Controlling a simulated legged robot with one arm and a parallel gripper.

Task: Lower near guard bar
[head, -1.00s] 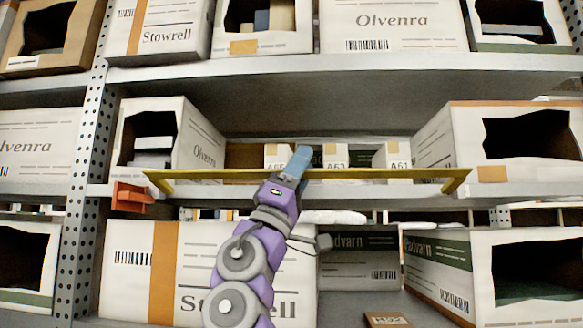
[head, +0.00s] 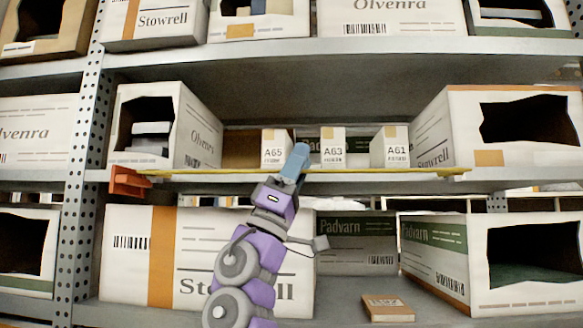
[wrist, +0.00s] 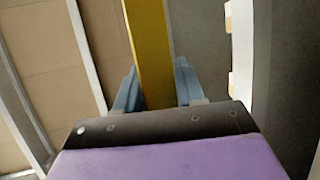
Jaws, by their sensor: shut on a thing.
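The yellow guard bar (head: 370,171) runs across the front of the middle shelf, from an orange bracket (head: 128,182) at the left to its bent right end near the right-hand box. In the head view it looks thin and almost edge-on. My gripper (head: 298,163) is at the bar, left of its middle. In the wrist view the yellow bar (wrist: 150,55) passes between the two blue fingers (wrist: 154,88), which are shut on it. The fingertips partly hide the bar in the head view.
Small white cartons labelled A65 (head: 274,148), A63 (head: 333,147) and A61 (head: 391,147) stand behind the bar. Open boxes (head: 197,135) flank the bay. A small brown carton (head: 388,308) lies on the shelf below. A perforated post (head: 75,230) stands at the left.

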